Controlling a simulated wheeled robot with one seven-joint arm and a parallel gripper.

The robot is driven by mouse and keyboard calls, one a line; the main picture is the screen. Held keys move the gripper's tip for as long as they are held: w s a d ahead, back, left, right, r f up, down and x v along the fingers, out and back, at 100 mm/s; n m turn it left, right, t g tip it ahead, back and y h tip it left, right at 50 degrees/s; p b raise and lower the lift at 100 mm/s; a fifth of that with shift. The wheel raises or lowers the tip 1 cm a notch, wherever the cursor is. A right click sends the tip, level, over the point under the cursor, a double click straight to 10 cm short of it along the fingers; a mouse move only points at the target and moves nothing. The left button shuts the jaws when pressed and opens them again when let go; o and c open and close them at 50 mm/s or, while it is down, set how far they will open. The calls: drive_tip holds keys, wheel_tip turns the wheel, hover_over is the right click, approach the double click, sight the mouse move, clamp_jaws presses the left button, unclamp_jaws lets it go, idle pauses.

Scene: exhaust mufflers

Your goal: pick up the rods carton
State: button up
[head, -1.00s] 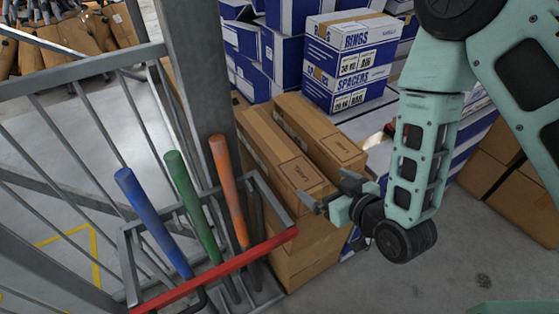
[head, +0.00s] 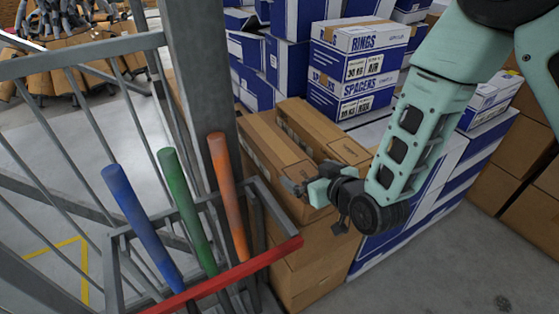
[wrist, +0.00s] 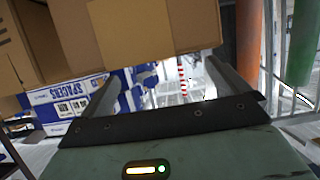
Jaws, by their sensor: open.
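Two long brown cartons lie side by side on a brown stack, a left one (head: 265,150) and a right one (head: 320,130). Their small labels are too small to read, so I cannot tell which is the rods carton. My gripper (head: 293,186) is open and empty, by the near ends of these cartons, and covers part of them. In the wrist view, a brown carton (wrist: 150,28) fills the top, close to the open fingers of my gripper (wrist: 168,68). No carton shows between the fingers.
A rack with blue, green (head: 188,198) and orange handles and a red front bar (head: 225,278) stands left of the stack. A grey post (head: 200,75) and railing rise behind it. A SPACERS carton (head: 350,98) under a RINGS carton (head: 358,47) stands behind. Floor at front right is clear.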

sight(294, 164)
drive_tip(key=shift+p+x, duration=0.35)
drive_tip(key=shift+x, duration=2.5)
drive_tip(key=shift+d, duration=0.1)
drive_tip(key=c, duration=1.4)
drive_tip(key=shift+w+r, duration=0.1)
drive_tip(key=shift+r, duration=0.1)
